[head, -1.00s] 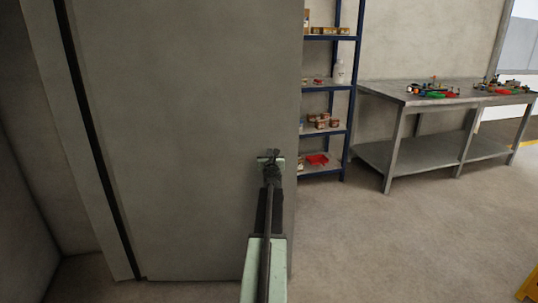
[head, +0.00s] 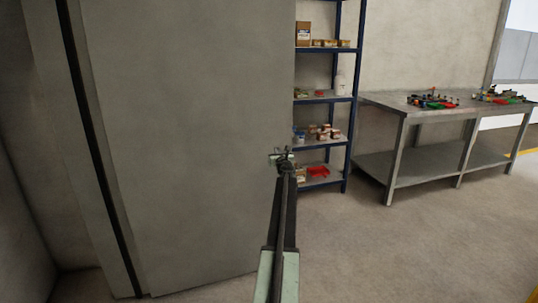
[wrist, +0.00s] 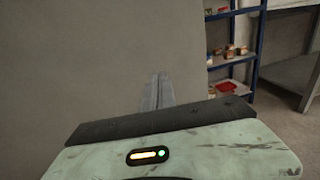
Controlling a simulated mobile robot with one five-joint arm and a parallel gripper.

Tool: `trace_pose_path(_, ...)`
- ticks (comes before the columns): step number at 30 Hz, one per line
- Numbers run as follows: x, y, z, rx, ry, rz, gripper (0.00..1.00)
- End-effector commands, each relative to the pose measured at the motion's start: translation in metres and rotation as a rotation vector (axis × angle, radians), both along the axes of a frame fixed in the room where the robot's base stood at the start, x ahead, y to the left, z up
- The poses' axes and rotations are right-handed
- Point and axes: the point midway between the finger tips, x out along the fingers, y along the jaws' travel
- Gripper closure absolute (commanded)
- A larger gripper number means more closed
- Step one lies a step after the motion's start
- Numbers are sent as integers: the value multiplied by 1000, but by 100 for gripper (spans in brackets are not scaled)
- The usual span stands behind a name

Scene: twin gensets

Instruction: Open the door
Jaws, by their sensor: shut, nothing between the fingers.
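The door (head: 190,140) is a large plain grey panel filling the left and middle of the head view. A dark gap runs down its left side, and its right edge is free, with the room showing past it. It also fills the left of the wrist view (wrist: 80,70). My gripper (head: 282,157) is at the door's right edge, at about mid-height. In the wrist view its fingers (wrist: 157,92) are together and empty, in front of the door near that edge. I cannot tell whether they touch it. No handle can be made out.
Past the door's edge stands a blue-framed shelf (head: 346,130) with boxes, jars and a red tray. Right of it is a grey metal workbench (head: 395,104) with small coloured items on top. The concrete floor (head: 400,255) at the right is clear.

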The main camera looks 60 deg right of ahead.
Motion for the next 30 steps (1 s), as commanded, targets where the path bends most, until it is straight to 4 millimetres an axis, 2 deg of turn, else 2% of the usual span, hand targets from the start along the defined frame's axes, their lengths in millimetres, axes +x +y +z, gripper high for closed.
trace_pose_path(6,17,9,0,0,0,17,100)
trace_pose_path(11,15,20,0,0,0,21,100)
trace_pose_path(15,0,42,0,0,0,21,100)
trace_pose_path(21,-44,77,0,0,0,19,100)
trace_pose_path(24,-59,90,0,0,0,20,100)
trace_pose_path(30,-74,101,0,0,0,20,100)
